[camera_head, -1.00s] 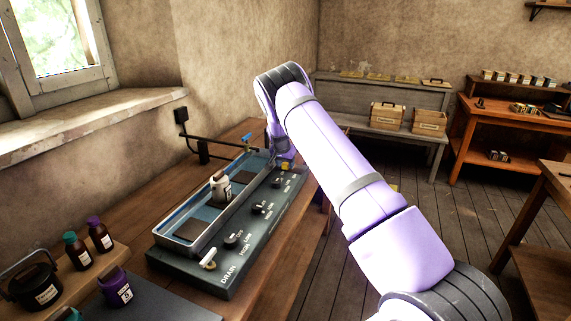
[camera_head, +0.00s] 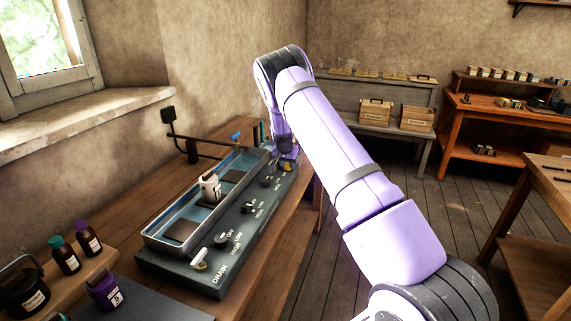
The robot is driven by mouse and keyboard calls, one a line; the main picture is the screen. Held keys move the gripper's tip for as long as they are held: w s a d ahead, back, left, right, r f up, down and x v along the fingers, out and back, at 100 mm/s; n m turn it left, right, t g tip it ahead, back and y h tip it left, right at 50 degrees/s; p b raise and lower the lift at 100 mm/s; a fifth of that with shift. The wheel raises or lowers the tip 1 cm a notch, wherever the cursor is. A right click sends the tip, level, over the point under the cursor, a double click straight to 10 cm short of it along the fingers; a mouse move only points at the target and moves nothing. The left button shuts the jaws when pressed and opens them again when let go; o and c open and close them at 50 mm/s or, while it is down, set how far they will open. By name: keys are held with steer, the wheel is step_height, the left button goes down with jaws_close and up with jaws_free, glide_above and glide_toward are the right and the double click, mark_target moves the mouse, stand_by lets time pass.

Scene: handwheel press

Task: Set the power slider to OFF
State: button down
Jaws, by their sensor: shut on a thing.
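The dark control panel (camera_head: 190,272) of the sink unit runs along the bench, with a row of dark controls and white lettering. My gripper (camera_head: 283,150) is at the panel's far end, low over its surface. Its jaws are shut on a small control there, apparently the power slider. The slider and the fingertips are too small and covered to make out, so its setting and label cannot be read. A yellow spot (camera_head: 289,165) shows just below the gripper. A dark knob (camera_head: 268,182) stands on the near side of the gripper.
Nearer knobs (camera_head: 222,239) and a white-handled drain lever (camera_head: 199,259) line the panel. A white bottle (camera_head: 209,186) stands in the metal-rimmed trough (camera_head: 165,243). A black bracket arm (camera_head: 185,140) and blue tap (camera_head: 236,136) rise behind.

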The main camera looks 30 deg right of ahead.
steer(key=c, duration=0.8)
jaws_free()
steer(key=shift+s+d, duration=0.2)
steer(key=shift+a, duration=0.1)
steer(key=v, duration=1)
steer(key=shift+r, duration=0.35)
steer(key=shift+a+r, duration=0.1)
steer(key=s+a+r+n+y, duration=0.1)
steer(key=s+a+r, duration=0.3)
steer(key=s+r, duration=0.35)
steer(key=s+a+r+n+t+y, duration=0.1)
steer(key=s+a+r+n, duration=0.1)
steer(key=s+a+r, duration=0.45)
steer(key=s+a+r+n+y, duration=0.1)
steer(key=s+a+r, duration=0.2)
steer(key=s+r, duration=0.65)
steer(key=s+a+r+n, duration=0.1)
steer(key=s+a+n, duration=0.1)
steer(key=s, duration=0.7)
steer(key=s+a+r+n+t, duration=0.1)
steer(key=s+a, duration=0.3)
steer(key=s, duration=0.5)
steer(key=s+a+r+n, duration=0.1)
steer(key=s+a+n, duration=0.1)
steer(key=s, duration=0.7)
steer(key=shift+s+a+r+n+y, duration=0.2)
steer(key=shift+a+r+n+y, duration=0.15)
steer(key=shift+n, duration=0.35)
